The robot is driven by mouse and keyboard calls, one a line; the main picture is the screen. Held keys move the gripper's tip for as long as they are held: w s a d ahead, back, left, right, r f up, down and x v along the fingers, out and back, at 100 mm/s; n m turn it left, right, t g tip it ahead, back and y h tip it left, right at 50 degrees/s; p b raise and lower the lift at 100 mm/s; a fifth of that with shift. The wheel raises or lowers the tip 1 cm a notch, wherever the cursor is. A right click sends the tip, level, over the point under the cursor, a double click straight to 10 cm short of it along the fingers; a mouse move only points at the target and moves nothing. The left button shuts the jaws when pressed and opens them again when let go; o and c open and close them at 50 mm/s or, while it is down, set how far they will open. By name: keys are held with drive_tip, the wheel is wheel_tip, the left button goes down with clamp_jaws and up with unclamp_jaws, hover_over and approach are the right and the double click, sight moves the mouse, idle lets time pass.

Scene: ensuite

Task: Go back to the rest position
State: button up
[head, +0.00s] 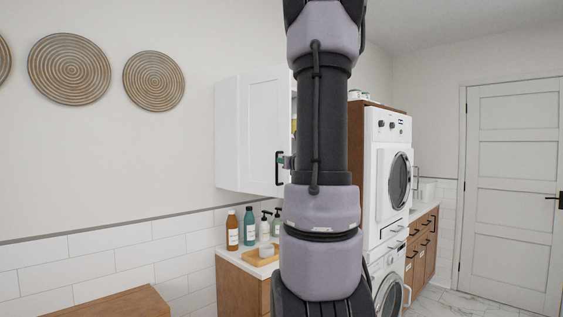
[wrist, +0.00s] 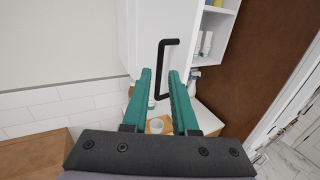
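My gripper (wrist: 160,72) shows in the wrist view with its two teal fingers apart. The black handle (wrist: 162,70) of the white wall-cabinet door (wrist: 140,40) appears between the fingertips; I cannot tell whether they touch it. In the head view, my arm runs down the middle and hides most of the gripper. The handle (head: 278,168) also shows there, just left of my arm, on the cabinet door (head: 257,135). Shelves with bottles (wrist: 205,43) show beside the door in the wrist view, so the cabinet interior is partly exposed.
Below the cabinet, a counter (head: 235,258) holds brown (head: 232,230) and teal (head: 249,226) bottles, pump bottles and a wooden tray (head: 258,257). A stacked washer and dryer (head: 388,180) stand right of my arm. A closed white door (head: 512,190) is at far right.

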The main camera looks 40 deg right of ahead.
drive_tip(key=shift+s+a, duration=0.15)
drive_tip(key=shift+s, duration=0.15)
idle(0.4)
drive_tip(key=s+a+n+g+y, duration=0.3)
drive_tip(key=a+n+y, duration=0.3)
drive_tip(key=a+n, duration=0.6)
drive_tip(key=s+a+n+g+y, duration=0.3)
drive_tip(key=a+n+y, duration=0.45)
drive_tip(key=a, duration=0.95)
drive_tip(key=s+a+f+n+g+h, duration=0.1)
drive_tip(key=s+f+n+g+h, duration=0.1)
drive_tip(key=s+n, duration=0.5)
drive_tip(key=s+f+n+g+h, duration=0.2)
drive_tip(key=s+n+h, duration=0.2)
drive_tip(key=s+n, duration=0.2)
drive_tip(key=n, duration=0.2)
drive_tip(key=shift+s+a+f+n, duration=0.35)
drive_tip(key=shift+s+a+f, duration=0.05)
drive_tip(key=shift+h, duration=0.25)
